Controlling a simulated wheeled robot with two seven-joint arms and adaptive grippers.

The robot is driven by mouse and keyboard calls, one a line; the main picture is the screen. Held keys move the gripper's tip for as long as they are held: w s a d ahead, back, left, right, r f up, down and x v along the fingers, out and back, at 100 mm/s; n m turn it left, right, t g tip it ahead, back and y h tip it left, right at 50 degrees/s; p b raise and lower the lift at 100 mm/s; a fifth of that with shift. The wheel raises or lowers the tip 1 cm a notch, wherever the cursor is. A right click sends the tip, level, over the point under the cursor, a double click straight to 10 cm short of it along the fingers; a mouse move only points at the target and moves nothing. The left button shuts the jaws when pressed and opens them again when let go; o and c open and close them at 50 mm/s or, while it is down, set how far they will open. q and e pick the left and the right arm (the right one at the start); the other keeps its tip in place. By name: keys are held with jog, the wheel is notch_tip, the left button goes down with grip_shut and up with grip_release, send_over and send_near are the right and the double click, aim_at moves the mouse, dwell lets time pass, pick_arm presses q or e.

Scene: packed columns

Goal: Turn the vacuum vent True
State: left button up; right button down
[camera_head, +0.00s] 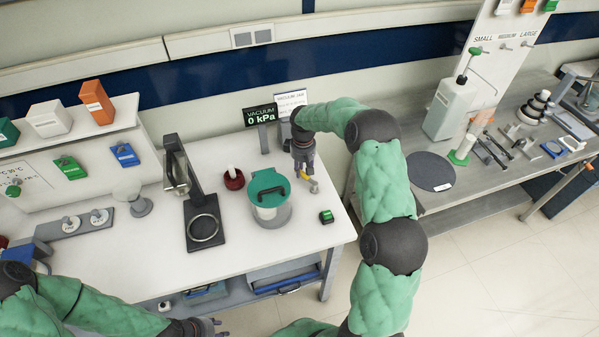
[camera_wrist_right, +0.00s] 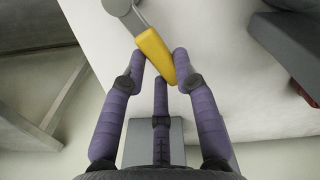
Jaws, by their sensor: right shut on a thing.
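The vacuum vent has a yellow handle (camera_head: 307,172) on a small grey metal fitting (camera_head: 314,185) near the right end of the white table. The yellow handle also shows in the right wrist view (camera_wrist_right: 156,56), with its grey stem running up to a round grey part. My right gripper (camera_head: 304,166) is shut on the yellow handle, with its purple fingers around the lower end. A display reading VACUUM 0 kPa (camera_head: 261,115) stands behind. The vacuum jar (camera_head: 270,205) with a green lid stands to the left of the vent. My left gripper (camera_head: 212,326) is at the bottom edge, partly cut off.
A black stand (camera_head: 196,200) and a dark red round item (camera_head: 233,179) stand left of the jar. A small green-topped block (camera_head: 326,216) lies near the table's front right. The steel bench (camera_head: 460,203) at the right holds a dark round mat (camera_head: 430,171).

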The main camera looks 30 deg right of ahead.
jog(key=d+m, duration=0.2)
jog(key=m, duration=0.1)
jog(key=shift+s+d+m, duration=0.1)
jog(key=shift+d+m, duration=0.5)
jog(key=shift+m, duration=0.7)
jog(key=c, duration=0.9)
grip_release()
jog(key=shift+c, duration=0.2)
jog(key=shift+r, duration=0.1)
notch_tip(320, 180, up, 12)
